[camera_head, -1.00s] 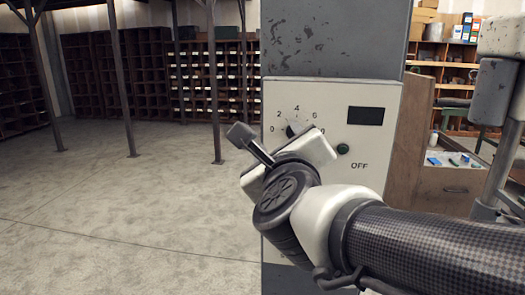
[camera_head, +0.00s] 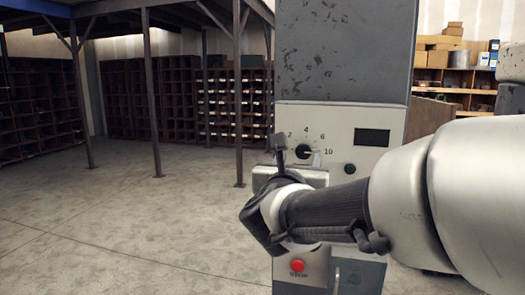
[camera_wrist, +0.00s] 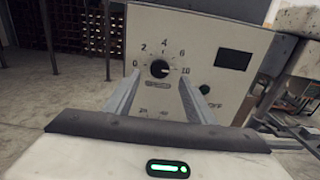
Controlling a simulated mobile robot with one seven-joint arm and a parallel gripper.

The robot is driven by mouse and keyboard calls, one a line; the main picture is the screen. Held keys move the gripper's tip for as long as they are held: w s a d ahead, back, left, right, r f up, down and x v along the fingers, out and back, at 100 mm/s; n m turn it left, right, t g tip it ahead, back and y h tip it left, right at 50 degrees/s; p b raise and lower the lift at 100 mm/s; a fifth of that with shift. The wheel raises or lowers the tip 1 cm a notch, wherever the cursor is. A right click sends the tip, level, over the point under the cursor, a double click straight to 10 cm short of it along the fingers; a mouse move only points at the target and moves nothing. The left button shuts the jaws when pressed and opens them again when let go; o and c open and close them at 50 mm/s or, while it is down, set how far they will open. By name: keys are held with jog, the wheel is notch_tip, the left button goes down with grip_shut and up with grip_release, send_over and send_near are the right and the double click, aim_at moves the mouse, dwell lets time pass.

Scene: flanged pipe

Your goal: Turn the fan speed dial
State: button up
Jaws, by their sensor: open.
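The fan speed dial (camera_head: 303,152) is a round black knob on the white front panel (camera_head: 340,117), with numbers around it up to 10. In the wrist view the dial (camera_wrist: 159,69) is fully visible, and its pale mark seems to point right, towards the 10. My gripper (camera_head: 294,158) is in front of the panel, close to the dial and partly covering the scale. In the wrist view my gripper (camera_wrist: 160,82) is open, with one finger to each side of the dial and nothing held. I cannot tell whether a finger touches the knob.
A dark display (camera_head: 372,137) and a green button (camera_head: 349,169) lie right of the dial. A red stop button (camera_head: 297,266) is lower on the cabinet. Pigeonhole shelves (camera_head: 226,105) and posts stand behind; the floor at left is clear.

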aim_at(303, 151)
jog(key=x, duration=0.7)
jog(key=shift+w+p, duration=0.2)
jog(key=shift+p, duration=0.1)
jog(key=c, duration=1)
